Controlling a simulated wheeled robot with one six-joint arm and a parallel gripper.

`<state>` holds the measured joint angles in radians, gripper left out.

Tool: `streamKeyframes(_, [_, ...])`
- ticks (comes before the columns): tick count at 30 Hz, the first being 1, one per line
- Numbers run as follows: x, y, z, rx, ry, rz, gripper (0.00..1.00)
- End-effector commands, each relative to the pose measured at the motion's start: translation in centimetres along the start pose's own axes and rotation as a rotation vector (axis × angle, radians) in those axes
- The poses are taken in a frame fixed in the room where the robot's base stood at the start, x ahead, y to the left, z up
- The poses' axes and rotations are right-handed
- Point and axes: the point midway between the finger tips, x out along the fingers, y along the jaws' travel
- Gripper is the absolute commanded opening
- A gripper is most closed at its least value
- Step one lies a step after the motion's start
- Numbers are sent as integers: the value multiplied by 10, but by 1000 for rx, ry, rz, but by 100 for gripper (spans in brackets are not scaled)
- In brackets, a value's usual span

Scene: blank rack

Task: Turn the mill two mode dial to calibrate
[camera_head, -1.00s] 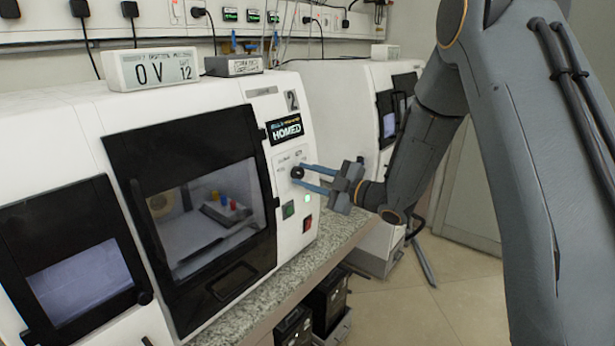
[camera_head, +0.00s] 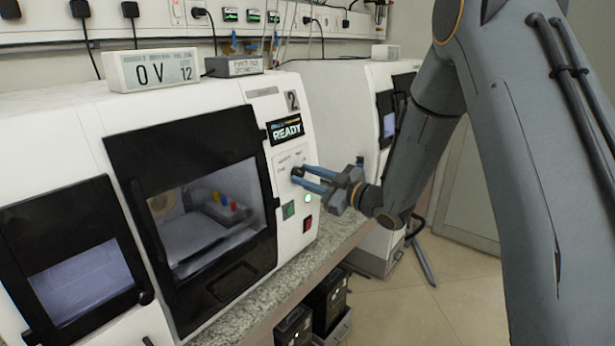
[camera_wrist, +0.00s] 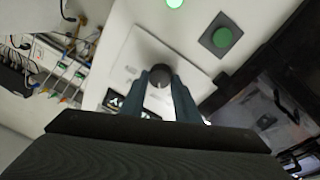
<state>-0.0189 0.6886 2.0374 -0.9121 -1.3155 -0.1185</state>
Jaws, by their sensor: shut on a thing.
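Mill two (camera_head: 95,118) is the white machine marked 2, with a black-framed window door. Its small display (camera_head: 286,129) reads READY. The black mode dial (camera_head: 296,172) sits on the light panel below the display, and it shows in the wrist view as a round dark knob (camera_wrist: 160,76). My gripper (camera_head: 301,175) comes from the right and is shut on the dial, with one blue finger on each side of it, as the wrist view also shows (camera_wrist: 161,84). The dial's labels are too small to read, and the fingers partly hide its sides.
A green button (camera_head: 289,210) and a red switch (camera_head: 307,224) sit just below the dial. A digital readout box (camera_head: 152,70) stands on top of the machine. Another white machine (camera_head: 340,95) stands behind to the right. The granite bench edge (camera_head: 290,283) runs below.

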Motion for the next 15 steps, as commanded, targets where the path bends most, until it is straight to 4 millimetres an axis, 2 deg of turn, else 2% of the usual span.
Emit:
streamKeyframes(6, [0,0,-1,132,-12,18,6])
streamKeyframes(15, [0,0,-1,228,-20,32,6])
